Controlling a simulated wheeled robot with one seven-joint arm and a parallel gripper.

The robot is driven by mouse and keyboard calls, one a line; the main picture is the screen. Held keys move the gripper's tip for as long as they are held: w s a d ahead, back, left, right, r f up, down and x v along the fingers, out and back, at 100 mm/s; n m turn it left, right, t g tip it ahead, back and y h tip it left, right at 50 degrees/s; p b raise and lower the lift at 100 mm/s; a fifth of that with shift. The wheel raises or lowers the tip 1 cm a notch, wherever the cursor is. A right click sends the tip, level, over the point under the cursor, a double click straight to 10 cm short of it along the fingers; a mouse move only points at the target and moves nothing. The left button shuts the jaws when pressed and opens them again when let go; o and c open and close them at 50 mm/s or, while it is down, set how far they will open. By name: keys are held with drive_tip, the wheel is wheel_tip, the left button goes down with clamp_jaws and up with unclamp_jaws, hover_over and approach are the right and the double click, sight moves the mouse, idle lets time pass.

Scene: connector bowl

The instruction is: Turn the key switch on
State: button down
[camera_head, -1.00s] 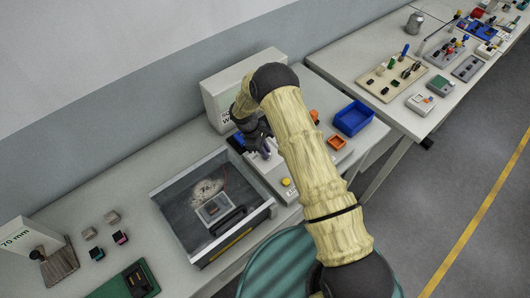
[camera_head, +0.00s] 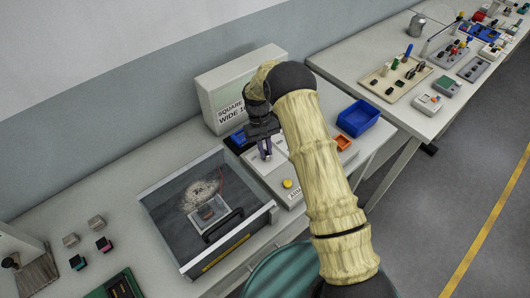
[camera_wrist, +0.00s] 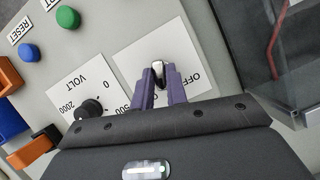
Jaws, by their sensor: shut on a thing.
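The key switch (camera_wrist: 158,69) shows in the wrist view as a small silver and dark piece on a white plate (camera_wrist: 187,42). An "OFF" label is printed on that plate, and the rest of its lettering is hidden by my fingers. My gripper (camera_wrist: 160,76) has its two purple fingers shut on the key, one on each side. In the head view my gripper (camera_head: 265,153) points down at the grey control panel (camera_head: 286,196), and the key is too small to make out there.
A black VOLT knob (camera_wrist: 88,110), a green button (camera_wrist: 25,51) and a blue button (camera_wrist: 68,17) lie beside the switch. A clear-lidded case (camera_head: 205,205) stands close by. A white box (camera_head: 235,88) is behind, and a blue bin (camera_head: 358,117) is to the right.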

drive_tip(key=m+y+b, duration=0.1)
drive_tip(key=m+y, duration=0.1)
drive_tip(key=m, duration=0.3)
drive_tip(key=shift+w+d+r+m+b, duration=0.1)
drive_tip(key=shift+m+b, duration=0.2)
drive_tip(key=shift+m, duration=0.1)
drive_tip(key=c, duration=1.4)
unclamp_jaws()
drive_tip(key=b+v, duration=0.2)
drive_tip(key=v, duration=1.5)
drive_tip(key=shift+w+d+b, duration=0.2)
drive_tip(key=shift+d+b, duration=0.1)
drive_tip(key=shift+d, duration=0.05)
